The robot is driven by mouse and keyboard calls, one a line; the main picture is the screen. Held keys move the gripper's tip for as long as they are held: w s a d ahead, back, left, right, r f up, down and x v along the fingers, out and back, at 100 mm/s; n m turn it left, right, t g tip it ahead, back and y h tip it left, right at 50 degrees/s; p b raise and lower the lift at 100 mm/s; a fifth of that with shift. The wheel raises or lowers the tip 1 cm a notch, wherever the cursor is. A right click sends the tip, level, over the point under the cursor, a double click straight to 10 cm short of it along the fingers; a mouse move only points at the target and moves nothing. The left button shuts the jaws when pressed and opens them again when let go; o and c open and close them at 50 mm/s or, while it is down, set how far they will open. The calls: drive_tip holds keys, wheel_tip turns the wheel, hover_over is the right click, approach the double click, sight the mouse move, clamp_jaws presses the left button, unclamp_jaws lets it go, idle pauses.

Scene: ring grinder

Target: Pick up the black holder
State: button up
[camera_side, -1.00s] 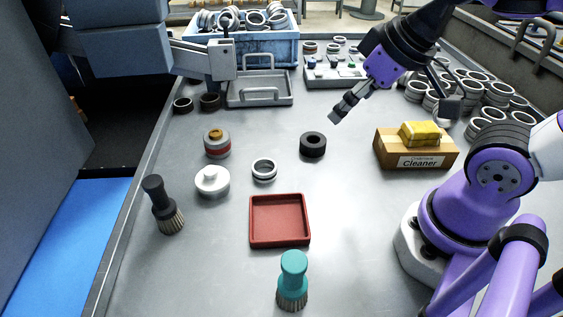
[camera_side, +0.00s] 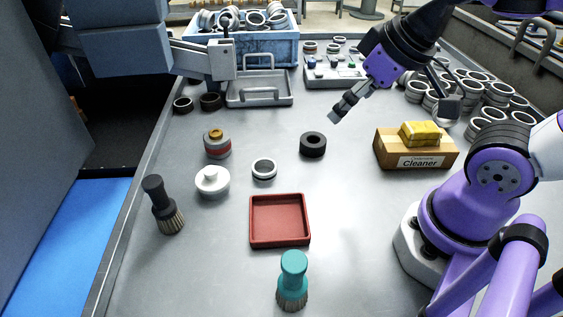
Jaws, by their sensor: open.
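A short black cylinder with a hole in its top, which looks like the black holder (camera_side: 313,145), stands on the grey table near the middle. My gripper (camera_side: 335,116) hangs above and slightly right of it in the picture, pointing down and left. The gripper is open and empty, apart from the holder. Its fingers overlap in this view, so the gap between them is hard to see. Two other dark rings, a left one (camera_side: 183,104) and a right one (camera_side: 210,101), lie at the back left.
Near the holder are a silver ring (camera_side: 264,169), a white knobbed part (camera_side: 212,181), a red-banded part (camera_side: 217,144) and a red tray (camera_side: 280,242). A dark brush (camera_side: 163,205) and teal brush (camera_side: 293,280) stand in front. A cleaner box (camera_side: 416,152) stands right.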

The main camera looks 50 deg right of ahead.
drive_tip(key=m+g, duration=0.2)
approach(314, 140)
drive_tip(key=w+f, duration=0.2)
drive_tip(key=f, duration=0.1)
drive_tip(key=shift+f+g+h, duration=0.2)
drive_tip(key=shift+g+h, duration=0.1)
drive_tip(key=shift+s+x, duration=0.1)
drive_tip(key=shift+x, duration=1.3)
drive_tip(key=shift+s+x, duration=0.15)
drive_tip(key=shift+x, duration=1.25)
drive_tip(key=shift+a, duration=0.1)
drive_tip(key=c, duration=1.2)
